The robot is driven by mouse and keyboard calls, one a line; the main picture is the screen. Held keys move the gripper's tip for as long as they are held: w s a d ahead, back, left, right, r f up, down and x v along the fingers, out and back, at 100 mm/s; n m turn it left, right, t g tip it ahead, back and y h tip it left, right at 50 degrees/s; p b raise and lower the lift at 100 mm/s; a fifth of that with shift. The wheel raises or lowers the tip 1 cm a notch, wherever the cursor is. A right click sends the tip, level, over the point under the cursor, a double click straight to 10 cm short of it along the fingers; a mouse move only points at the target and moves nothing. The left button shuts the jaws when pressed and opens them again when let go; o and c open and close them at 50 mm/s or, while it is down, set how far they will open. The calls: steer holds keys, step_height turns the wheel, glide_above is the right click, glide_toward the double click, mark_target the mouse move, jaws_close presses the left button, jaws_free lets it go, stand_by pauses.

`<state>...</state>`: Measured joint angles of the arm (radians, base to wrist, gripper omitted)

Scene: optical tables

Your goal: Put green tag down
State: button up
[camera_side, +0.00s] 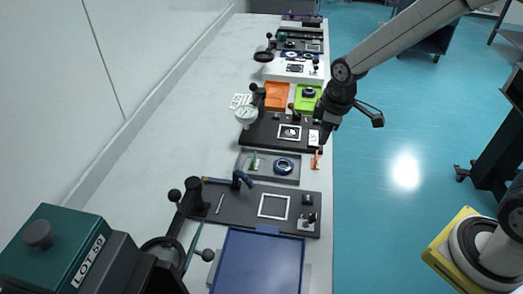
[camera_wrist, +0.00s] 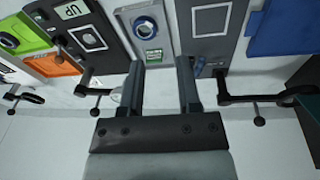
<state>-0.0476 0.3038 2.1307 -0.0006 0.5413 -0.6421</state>
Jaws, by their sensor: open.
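The green tag (camera_side: 254,160) is small and sits at the left end of a shallow grey tray (camera_side: 269,178) in the side view. In the wrist view the tag (camera_wrist: 154,55) shows in the tray, framed between the fingertips. A blue ring (camera_side: 284,166) is in the same tray, to the tag's right; it also shows in the wrist view (camera_wrist: 145,27). My gripper (camera_wrist: 160,68) is open, with nothing seen held between its fingers. In the side view the end of my arm is over the right side of the bench, and its fingertips are hard to make out.
Dark fixture boards (camera_side: 232,205) lie on both sides of the tray. A dial gauge (camera_side: 246,116), an orange tray (camera_side: 276,92) and a green tray (camera_side: 311,104) are farther back. The bench's left strip is mostly clear.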

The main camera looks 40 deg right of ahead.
steer(key=s+d+m, duration=0.2)
steer(key=s+m, duration=0.6)
steer(key=s, duration=0.3)
steer(key=shift+s+f+t, duration=0.2)
steer(key=shift+s+t, duration=0.05)
steer(key=shift+t, duration=0.05)
stand_by(0.5)
